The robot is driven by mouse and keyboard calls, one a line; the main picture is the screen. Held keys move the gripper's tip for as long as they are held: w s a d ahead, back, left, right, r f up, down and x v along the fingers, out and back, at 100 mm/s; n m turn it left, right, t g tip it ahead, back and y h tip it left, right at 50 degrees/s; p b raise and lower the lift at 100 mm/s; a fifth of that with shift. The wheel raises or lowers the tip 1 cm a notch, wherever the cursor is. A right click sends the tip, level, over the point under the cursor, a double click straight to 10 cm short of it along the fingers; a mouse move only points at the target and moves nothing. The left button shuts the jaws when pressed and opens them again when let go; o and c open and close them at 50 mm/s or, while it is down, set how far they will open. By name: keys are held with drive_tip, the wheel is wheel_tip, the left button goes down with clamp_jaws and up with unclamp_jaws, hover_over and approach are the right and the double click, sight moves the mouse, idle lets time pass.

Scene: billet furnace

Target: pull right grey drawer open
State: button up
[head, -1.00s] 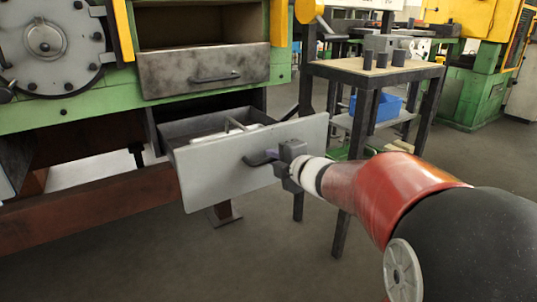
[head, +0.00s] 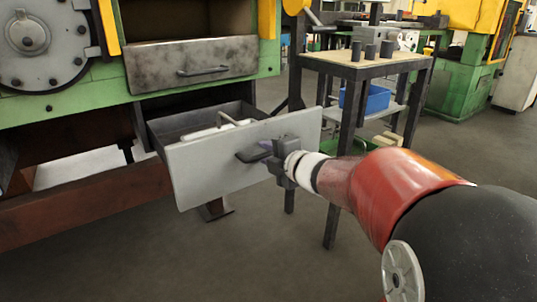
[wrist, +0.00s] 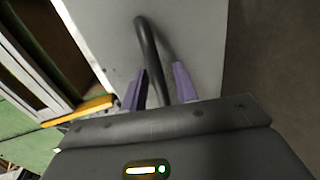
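The right grey drawer (head: 225,165) stands pulled out below the furnace, and its box shows behind the pale front panel. Its dark bar handle (head: 252,156) is on the panel's outer face. My gripper (head: 268,147) is at the right end of the handle, in front of the panel. In the wrist view, its two purple fingertips (wrist: 158,85) are spread apart, with the dark handle (wrist: 149,50) running between and beyond them. A gap shows between the fingers and the bar, though contact deeper down is hidden by the gripper body.
A pale rod-like item (head: 215,130) lies in the drawer. A closed, stained metal drawer (head: 190,65) sits above. A dark-legged table (head: 365,62) with several dark cylinders stands behind my gripper at right. The floor in front is clear.

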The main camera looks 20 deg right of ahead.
drive_tip(key=shift+s, duration=0.1)
drive_tip(key=p+v, duration=0.1)
drive_tip(key=v, duration=0.5)
drive_tip(key=shift+s+d+r, duration=0.1)
drive_tip(key=shift+s+d, duration=0.15)
drive_tip(key=shift+s, duration=0.5)
drive_tip(key=s+d+r+m+g+h+p, duration=0.1)
drive_tip(key=s+d+m+h, duration=0.1)
drive_tip(key=s+m+h, duration=0.35)
drive_tip(key=s+d+m+g+h+p, duration=0.1)
drive_tip(key=s+m+g+h+p, duration=0.1)
drive_tip(key=m, duration=0.7)
drive_tip(key=s+a+f+m+g+y, duration=0.1)
drive_tip(key=s+a+f+m+g, duration=0.1)
drive_tip(key=s+a, duration=0.1)
drive_tip(key=s+a+f+m+g, duration=0.2)
drive_tip(key=s+a, duration=0.1)
drive_tip(key=s, duration=0.3)
drive_tip(key=s+a+f+m+g+y+p, duration=0.1)
drive_tip(key=s+a+f+m+g, duration=0.1)
drive_tip(key=s+m, duration=0.1)
drive_tip(key=shift+s+a+y, duration=0.35)
drive_tip(key=shift+s+a, duration=0.05)
drive_tip(key=shift+s, duration=0.5)
